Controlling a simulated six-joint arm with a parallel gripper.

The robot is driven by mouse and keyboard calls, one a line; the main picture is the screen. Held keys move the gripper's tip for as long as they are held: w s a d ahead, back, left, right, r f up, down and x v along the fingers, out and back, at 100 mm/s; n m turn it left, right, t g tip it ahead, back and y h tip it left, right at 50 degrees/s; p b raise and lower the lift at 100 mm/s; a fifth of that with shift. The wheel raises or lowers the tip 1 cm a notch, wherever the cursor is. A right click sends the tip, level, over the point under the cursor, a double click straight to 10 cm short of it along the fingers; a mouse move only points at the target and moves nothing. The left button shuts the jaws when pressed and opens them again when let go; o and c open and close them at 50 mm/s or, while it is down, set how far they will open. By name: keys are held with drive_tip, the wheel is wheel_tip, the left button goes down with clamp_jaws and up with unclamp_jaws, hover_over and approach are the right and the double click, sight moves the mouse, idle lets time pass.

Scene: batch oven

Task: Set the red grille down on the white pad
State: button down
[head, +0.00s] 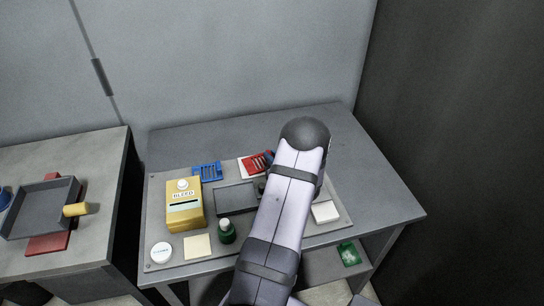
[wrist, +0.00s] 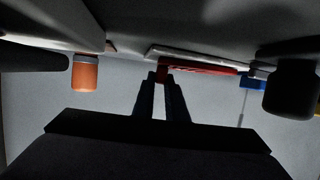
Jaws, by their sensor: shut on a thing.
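The red grille (head: 256,163) is at the back of the grey board, right of the blue grille. My gripper (wrist: 160,76) is shut on it; the red edge (wrist: 205,68) shows at the fingertips in the wrist view. The white pad (head: 244,174) shows as a pale edge around and under the grille. In the wrist view, which looks upside down, a pale strip (wrist: 178,54) lies right against the grille. I cannot tell whether they touch. My arm hides the gripper and the grille's right side in the head view.
On the board (head: 158,205) are a yellow box (head: 185,212), a blue grille (head: 207,170), a dark tray (head: 236,197), a green bottle (head: 226,232) and a white block (head: 325,211). An orange cylinder (wrist: 88,75) shows in the wrist view. The table's back right is clear.

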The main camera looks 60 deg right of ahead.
drive_tip(key=c, duration=1.7)
unclamp_jaws()
drive_tip(key=b+v, duration=0.1)
drive_tip(key=v, duration=0.4)
drive_tip(key=shift+s+a+b, duration=0.2)
drive_tip(key=shift+s+b, duration=0.15)
drive_tip(key=shift+b, duration=0.05)
drive_tip(key=shift+s+a+r, duration=0.4)
drive_tip(key=shift+s+a, duration=0.05)
drive_tip(key=shift+s, duration=0.05)
